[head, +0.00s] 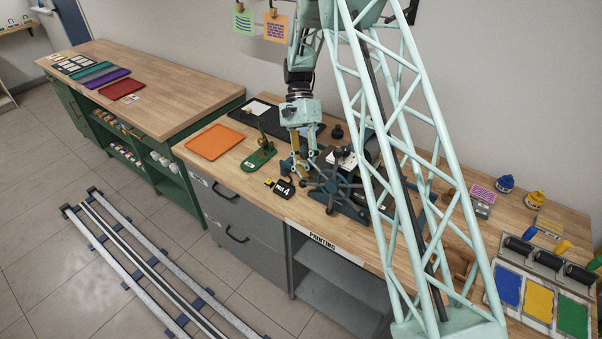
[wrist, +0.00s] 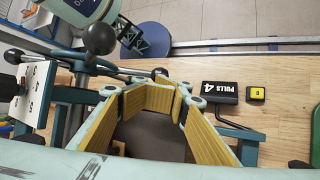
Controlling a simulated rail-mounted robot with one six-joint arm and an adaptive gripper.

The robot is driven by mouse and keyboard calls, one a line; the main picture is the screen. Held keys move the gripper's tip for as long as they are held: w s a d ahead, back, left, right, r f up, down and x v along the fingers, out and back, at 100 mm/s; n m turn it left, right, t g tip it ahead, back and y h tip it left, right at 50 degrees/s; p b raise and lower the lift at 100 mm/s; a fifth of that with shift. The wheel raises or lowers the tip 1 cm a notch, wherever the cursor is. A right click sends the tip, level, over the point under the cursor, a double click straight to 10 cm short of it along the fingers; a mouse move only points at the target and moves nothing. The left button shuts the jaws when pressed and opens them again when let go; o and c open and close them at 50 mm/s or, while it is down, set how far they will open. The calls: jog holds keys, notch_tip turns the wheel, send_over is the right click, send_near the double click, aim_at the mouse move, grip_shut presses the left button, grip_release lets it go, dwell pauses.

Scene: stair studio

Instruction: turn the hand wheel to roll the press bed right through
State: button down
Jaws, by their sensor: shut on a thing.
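The hand wheel (head: 333,186) of the press has several dark spokes with ball ends and stands at the front of the wooden bench. My gripper (head: 301,174) points down at the wheel's left side. In the wrist view its yellow-padded fingers (wrist: 178,94) come together at the tips, shut on a part of the hand wheel; the held part is mostly hidden between them. Black ball ends (wrist: 100,38) of other spokes show at upper left. The press bed behind the wheel is largely covered by my arm's frame.
A "PULLS 4" sign (head: 284,188) and small yellow button box (head: 269,182) stand left of the wheel. A green hand tool (head: 262,152) and orange tray (head: 214,142) lie farther left. Ink bottles (head: 505,183) and coloured ink slabs (head: 541,302) are at right.

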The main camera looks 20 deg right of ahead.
jog(key=shift+s+d+f+g+h+p, duration=0.1)
jog(key=shift+s+f+g+h+p, duration=0.1)
jog(key=shift+f+g, duration=0.2)
jog(key=shift+s+d+f+g+h+p, duration=0.1)
jog(key=shift+f+g+h+p, duration=0.15)
jog(key=shift+f, duration=0.2)
dwell(0.3)
jog(key=shift+w+r, duration=0.1)
jog(key=shift+r, duration=0.05)
dwell(1.3)
jog(key=s+d+r+p+v, duration=0.1)
jog(key=s+v, duration=0.1)
jog(key=v, duration=1.1)
jog(key=shift+w+d+r, duration=0.2)
jog(key=shift+d+r, duration=0.15)
jog(key=shift+r, duration=0.1)
